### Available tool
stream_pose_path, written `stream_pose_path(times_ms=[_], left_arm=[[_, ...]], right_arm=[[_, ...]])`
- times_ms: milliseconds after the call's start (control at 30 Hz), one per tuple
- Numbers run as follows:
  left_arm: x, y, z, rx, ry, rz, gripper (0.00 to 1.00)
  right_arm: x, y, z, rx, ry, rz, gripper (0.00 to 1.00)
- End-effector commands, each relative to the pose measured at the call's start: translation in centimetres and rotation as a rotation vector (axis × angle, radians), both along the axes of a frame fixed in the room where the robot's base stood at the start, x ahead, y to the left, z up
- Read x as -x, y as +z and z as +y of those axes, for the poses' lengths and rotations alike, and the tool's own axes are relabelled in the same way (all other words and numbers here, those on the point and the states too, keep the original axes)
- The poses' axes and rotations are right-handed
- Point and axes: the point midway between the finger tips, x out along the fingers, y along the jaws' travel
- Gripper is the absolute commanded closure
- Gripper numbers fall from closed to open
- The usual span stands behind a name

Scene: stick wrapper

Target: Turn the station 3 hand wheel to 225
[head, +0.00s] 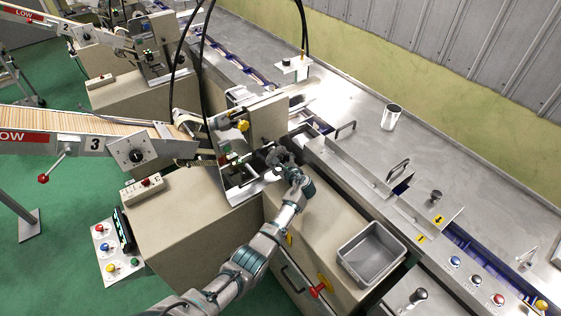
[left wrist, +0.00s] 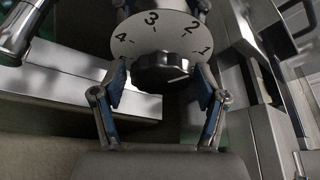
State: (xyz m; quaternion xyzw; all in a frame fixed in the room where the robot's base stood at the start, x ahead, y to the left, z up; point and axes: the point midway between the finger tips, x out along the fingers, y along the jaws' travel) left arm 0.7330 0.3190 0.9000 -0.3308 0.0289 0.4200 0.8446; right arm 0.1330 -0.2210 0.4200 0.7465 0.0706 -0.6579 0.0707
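A dark ribbed knob (left wrist: 160,66) in front of a white round dial plate (left wrist: 150,36) marked 1 to 4 shows in the left wrist view. My left gripper (left wrist: 159,78) has its blue-padded fingers spread on either side of the knob, with what looks like a small gap at each side. In the head view my left gripper (head: 278,158) is at the side of the station 3 machine, by a dark round part that it partly hides. No 225 mark is readable. My right gripper is not in view.
The station 3 feeder (head: 95,132) carries a dial box (head: 132,153) and a red-knobbed lever (head: 44,178). Metal plates and a conveyor run behind. A cup (head: 391,117) stands on the far bench.

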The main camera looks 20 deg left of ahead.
Motion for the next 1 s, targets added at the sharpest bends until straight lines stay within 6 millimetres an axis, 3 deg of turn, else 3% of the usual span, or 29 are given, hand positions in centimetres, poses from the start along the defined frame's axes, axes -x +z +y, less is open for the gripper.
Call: stream_pose_path(times_ms=[467,1000], left_arm=[[0.6,0.5,-0.7,-0.002,0.0,-0.004,0.16],[7.1,3.6,-7.8,-0.001,0.001,0.0,0.16]], right_arm=[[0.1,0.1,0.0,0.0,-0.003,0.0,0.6],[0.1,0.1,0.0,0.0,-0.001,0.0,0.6]])
